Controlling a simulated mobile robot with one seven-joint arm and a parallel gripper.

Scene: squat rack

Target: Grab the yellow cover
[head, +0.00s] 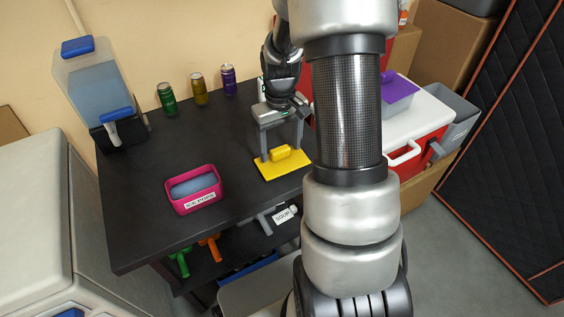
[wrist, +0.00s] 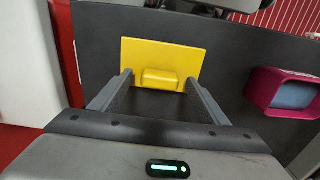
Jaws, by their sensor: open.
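The yellow cover is a flat yellow plate (head: 270,168) with a raised block-shaped handle (head: 281,153) on top. It lies on the black table near its right front part. In the wrist view the yellow cover (wrist: 140,50) sits ahead, with its handle (wrist: 161,78) between the finger lines. My gripper (head: 279,145) is open and points down at the cover, its two fingers spread around the handle's position. In the wrist view my gripper (wrist: 158,78) has its fingers on either side of the handle. I cannot tell whether the fingers touch the plate.
A pink ice pops bin (head: 194,190) stands left of the cover. Green, gold and purple cans (head: 228,79) line the back. A blue-lidded dispenser (head: 95,90) is at the back left. A red and white cooler (head: 418,125) is to the right. The table's middle is clear.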

